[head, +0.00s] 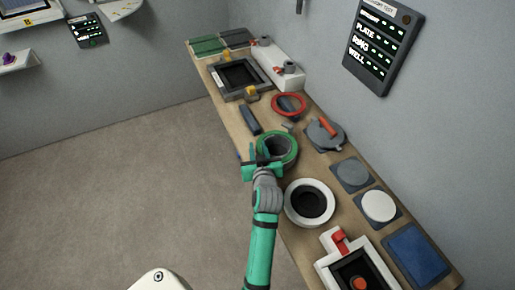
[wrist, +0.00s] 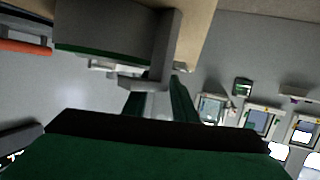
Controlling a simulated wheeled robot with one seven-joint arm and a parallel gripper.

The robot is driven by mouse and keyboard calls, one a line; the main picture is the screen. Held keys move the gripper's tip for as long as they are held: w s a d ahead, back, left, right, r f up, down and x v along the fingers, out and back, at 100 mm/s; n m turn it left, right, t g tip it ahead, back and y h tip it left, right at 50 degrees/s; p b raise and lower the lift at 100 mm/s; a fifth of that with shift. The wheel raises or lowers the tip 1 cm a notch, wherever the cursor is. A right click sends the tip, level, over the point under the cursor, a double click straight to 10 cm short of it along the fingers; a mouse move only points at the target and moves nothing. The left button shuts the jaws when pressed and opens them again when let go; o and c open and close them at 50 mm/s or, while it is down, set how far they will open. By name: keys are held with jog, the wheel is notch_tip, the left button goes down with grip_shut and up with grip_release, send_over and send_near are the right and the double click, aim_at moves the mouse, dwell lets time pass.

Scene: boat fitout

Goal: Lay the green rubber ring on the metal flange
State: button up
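The green rubber ring (head: 291,143) is at the bench's near edge, around the top of a dark grey round body that looks like the metal flange (head: 281,148). I cannot tell whether the ring lies flat on it. My gripper (head: 262,164) is at the ring's near left side, close to or touching it. In the wrist view a grey body (wrist: 105,38) with a thin green edge hangs at the top left, next to a grey L-shaped piece (wrist: 165,50). My fingers (wrist: 155,98) point towards that piece. Whether they are closed on anything is unclear.
A white ring with a dark well (head: 310,203) stands just right of my gripper. A red ring (head: 289,104), a grey lidded pot with a red handle (head: 325,134) and round discs (head: 379,206) share the bench. A wall panel (head: 383,42) hangs behind. The floor on the left is clear.

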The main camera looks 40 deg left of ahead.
jog(key=v, duration=1.1)
jog(key=shift+w+f, duration=0.1)
